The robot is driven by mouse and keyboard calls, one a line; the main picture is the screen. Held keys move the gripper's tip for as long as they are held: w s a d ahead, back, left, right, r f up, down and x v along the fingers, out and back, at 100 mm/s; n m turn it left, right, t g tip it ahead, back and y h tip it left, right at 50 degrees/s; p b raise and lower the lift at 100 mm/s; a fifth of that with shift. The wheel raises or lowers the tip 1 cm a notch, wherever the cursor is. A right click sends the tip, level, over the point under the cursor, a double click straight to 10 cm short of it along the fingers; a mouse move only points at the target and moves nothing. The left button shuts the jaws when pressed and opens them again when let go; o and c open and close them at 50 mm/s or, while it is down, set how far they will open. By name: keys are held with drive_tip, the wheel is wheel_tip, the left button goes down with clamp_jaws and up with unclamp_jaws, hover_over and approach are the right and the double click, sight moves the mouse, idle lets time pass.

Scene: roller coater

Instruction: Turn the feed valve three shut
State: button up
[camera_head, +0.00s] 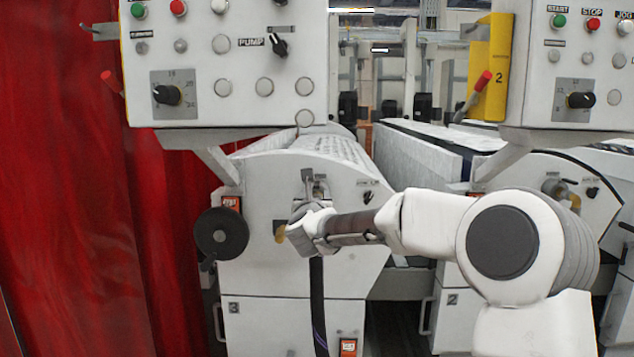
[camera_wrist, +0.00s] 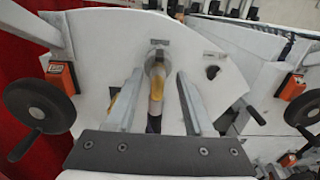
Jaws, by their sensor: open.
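The feed valve (camera_wrist: 157,72) of machine three is on its white end panel, with a grey body and yellow parts below it. My gripper (camera_wrist: 160,78) is open, with one finger on each side of the valve in the wrist view. Another bit of yellow shows left of the left finger. In the head view my gripper (camera_head: 308,228) is in front of the panel and hides most of the valve; a yellow end (camera_head: 280,232) sticks out at its left. I cannot tell whether the fingers touch the valve.
A black handwheel (camera_head: 221,233) is left of the valve, and it also shows in the wrist view (camera_wrist: 40,106). A small black knob (camera_wrist: 212,72) is to the right. A dark hose (camera_head: 318,300) hangs below. A control box (camera_head: 225,60) overhangs above; a red curtain (camera_head: 75,200) is at left.

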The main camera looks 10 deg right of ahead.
sight(317, 186)
drive_tip(key=w+p, duration=0.1)
drive_tip(key=w, duration=0.3)
drive_tip(key=w+d+p, duration=0.1)
drive_tip(key=w, duration=0.2)
drive_tip(key=w+d+p, duration=0.1)
drive_tip(key=w+p, duration=0.1)
drive_tip(key=w, duration=0.2)
drive_tip(key=shift+w+d, duration=0.15)
drive_tip(key=shift+w, duration=0.15)
clamp_jaws()
idle(1.1)
